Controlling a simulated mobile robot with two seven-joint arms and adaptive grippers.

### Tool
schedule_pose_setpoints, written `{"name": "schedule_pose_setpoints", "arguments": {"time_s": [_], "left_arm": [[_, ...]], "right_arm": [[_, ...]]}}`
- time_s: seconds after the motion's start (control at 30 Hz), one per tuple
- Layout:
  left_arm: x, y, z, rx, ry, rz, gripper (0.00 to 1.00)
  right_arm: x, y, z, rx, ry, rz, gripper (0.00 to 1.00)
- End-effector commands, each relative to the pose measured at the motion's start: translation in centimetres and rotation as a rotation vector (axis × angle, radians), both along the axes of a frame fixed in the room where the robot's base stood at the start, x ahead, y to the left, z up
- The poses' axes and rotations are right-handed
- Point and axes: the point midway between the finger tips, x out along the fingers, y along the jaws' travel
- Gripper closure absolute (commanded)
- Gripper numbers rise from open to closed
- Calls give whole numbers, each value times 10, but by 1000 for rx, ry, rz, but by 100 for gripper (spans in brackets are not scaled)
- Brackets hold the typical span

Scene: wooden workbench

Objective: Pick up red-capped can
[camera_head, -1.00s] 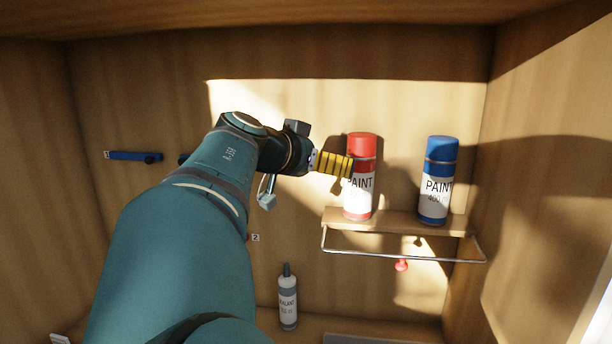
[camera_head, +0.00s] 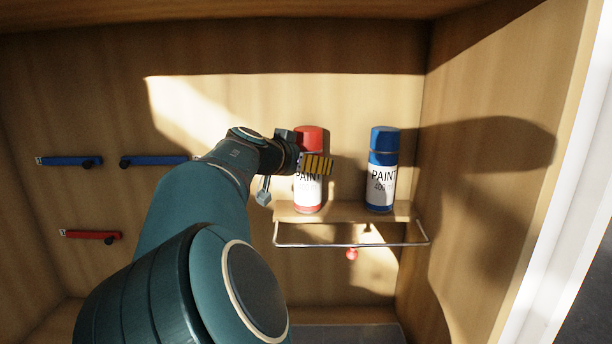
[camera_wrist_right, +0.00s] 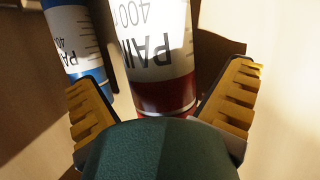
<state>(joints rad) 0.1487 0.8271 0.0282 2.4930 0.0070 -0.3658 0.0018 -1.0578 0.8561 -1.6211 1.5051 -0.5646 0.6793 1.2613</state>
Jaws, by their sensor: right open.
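The red-capped paint can (camera_head: 308,138) stands upright on the small wooden shelf, with a white label and red base. My right gripper (camera_head: 318,164) is at the can, its yellow finger pads covering part of the label in the head view. In the right wrist view the can (camera_wrist_right: 160,55) stands between the two open fingers of the gripper (camera_wrist_right: 160,80), with a visible gap towards the right finger. My left gripper is not in view.
A blue-capped paint can (camera_head: 382,170) stands close to the right on the same shelf (camera_head: 345,210), and shows behind the left finger in the wrist view (camera_wrist_right: 75,35). A wire rail (camera_head: 350,245) runs below. Blue tools (camera_head: 70,161) and a red tool (camera_head: 90,235) hang left.

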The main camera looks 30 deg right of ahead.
Motion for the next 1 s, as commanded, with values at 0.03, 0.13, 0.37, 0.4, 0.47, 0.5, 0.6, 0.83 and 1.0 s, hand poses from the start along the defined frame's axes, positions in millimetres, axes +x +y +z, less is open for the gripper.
{"name": "schedule_pose_setpoints", "arguments": {"time_s": [0.03,0.13,0.37,0.4,0.47,0.5,0.6,0.83,1.0], "left_arm": [[0,0,2,0,0,0,53],[0,0,3,-1,0,0,53],[0,0,3,-1,0,0,53],[0,0,3,-1,0,0,53],[0,0,3,-1,0,0,53],[0,0,3,-1,0,0,53],[0,0,3,-1,0,0,53],[0,0,3,-1,0,0,53],[0,0,3,-1,0,0,53]], "right_arm": [[3,-6,-2,0,2,-2,0],[7,-13,-5,0,1,1,0],[8,-15,-7,0,0,2,0],[8,-15,-7,0,0,2,0],[8,-15,-7,0,0,2,18],[8,-15,-7,0,0,2,32],[8,-15,-7,0,0,2,67],[8,-15,-6,-1,-2,3,77],[8,-15,-5,-1,-2,3,77]]}}
